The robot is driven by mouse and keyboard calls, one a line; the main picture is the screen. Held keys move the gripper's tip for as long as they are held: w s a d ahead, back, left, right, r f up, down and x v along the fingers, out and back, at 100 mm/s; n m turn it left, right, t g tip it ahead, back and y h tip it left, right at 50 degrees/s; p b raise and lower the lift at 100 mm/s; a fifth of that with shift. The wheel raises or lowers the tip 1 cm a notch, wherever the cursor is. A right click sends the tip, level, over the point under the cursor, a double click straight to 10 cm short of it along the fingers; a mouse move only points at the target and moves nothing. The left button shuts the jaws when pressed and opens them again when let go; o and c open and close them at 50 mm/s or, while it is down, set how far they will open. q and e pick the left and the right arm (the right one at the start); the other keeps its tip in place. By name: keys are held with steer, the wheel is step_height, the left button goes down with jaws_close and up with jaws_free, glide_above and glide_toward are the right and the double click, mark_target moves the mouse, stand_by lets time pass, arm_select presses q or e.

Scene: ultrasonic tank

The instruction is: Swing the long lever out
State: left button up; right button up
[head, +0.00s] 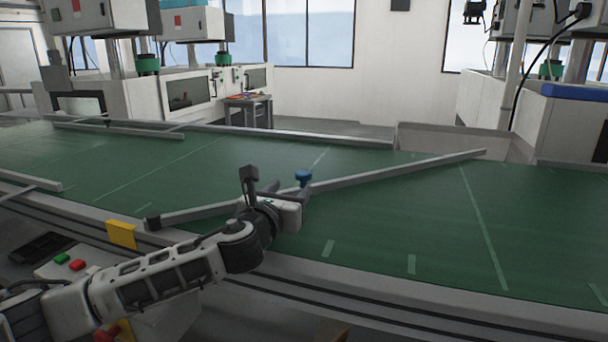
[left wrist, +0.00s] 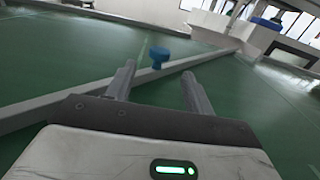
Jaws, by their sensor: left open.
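The long lever (head: 400,170) is a grey bar lying slantwise across the green conveyor belt. It runs from the near edge at left to the far side at right. A blue knob (head: 303,177) stands up from it near its middle. My left gripper (head: 289,190) is open and empty, low over the belt on the near side of the knob. In the left wrist view, the lever (left wrist: 70,104) passes behind my fingers (left wrist: 159,74), and the blue knob (left wrist: 160,57) shows between and beyond the fingertips. I see no contact. My right gripper is out of view.
The green belt (head: 385,232) is clear on both sides of the lever. A yellow plate (head: 121,234) sits on the near rail. A control box with green and red buttons (head: 77,265) is at lower left. White machines (head: 190,90) stand behind the belt.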

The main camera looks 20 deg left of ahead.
mark_target(301, 177)
arm_select(q)
steer(key=w, duration=0.8)
steer(key=shift+d, duration=0.15)
steer(key=shift+w, duration=0.7)
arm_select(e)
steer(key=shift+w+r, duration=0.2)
